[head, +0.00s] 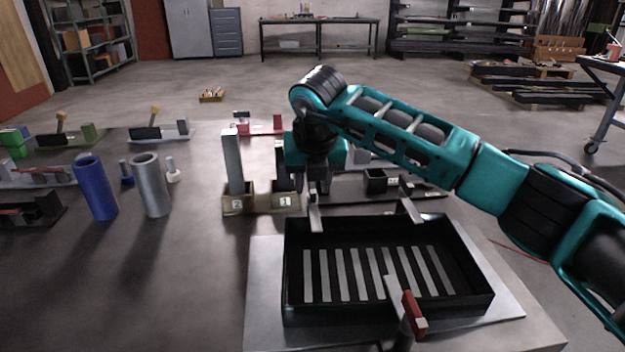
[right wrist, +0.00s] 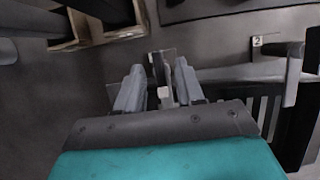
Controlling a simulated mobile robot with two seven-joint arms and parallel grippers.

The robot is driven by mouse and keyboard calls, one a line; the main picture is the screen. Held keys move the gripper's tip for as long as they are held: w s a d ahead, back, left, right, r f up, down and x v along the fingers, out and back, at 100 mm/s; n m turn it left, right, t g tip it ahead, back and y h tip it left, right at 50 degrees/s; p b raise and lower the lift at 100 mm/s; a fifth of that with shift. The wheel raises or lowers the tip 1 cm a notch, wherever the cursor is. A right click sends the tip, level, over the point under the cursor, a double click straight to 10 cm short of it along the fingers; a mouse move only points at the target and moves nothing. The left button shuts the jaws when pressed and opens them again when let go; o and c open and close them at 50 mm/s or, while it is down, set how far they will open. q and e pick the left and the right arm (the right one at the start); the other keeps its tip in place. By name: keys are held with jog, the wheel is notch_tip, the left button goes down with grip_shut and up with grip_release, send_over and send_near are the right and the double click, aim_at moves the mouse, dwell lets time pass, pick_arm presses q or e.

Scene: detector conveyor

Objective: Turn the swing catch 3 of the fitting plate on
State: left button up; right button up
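A black tray (head: 300,300) with pale slats sits on a grey metal plate (head: 262,300). One swing catch (head: 314,218) stands at the tray's back left corner, another (head: 411,209) at its back right, and one with a red end (head: 408,305) at the front. My right gripper (head: 318,190) is over the back left catch. In the right wrist view its fingers (right wrist: 158,88) are apart, with a small grey catch part (right wrist: 165,92) between them; I cannot tell whether they touch it. That catch's number is hidden. A tag "2" shows beside another catch (right wrist: 291,75). My left gripper is not in view.
Numbered wooden boxes (head: 238,204) stand just left of my right gripper, one holding a tall grey block (head: 232,160). A blue cylinder (head: 95,188) and a grey cylinder (head: 151,186) stand farther left. The front left surface is clear.

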aim_at(315, 220)
jog(key=v, duration=1.3)
jog(key=shift+p, duration=0.3)
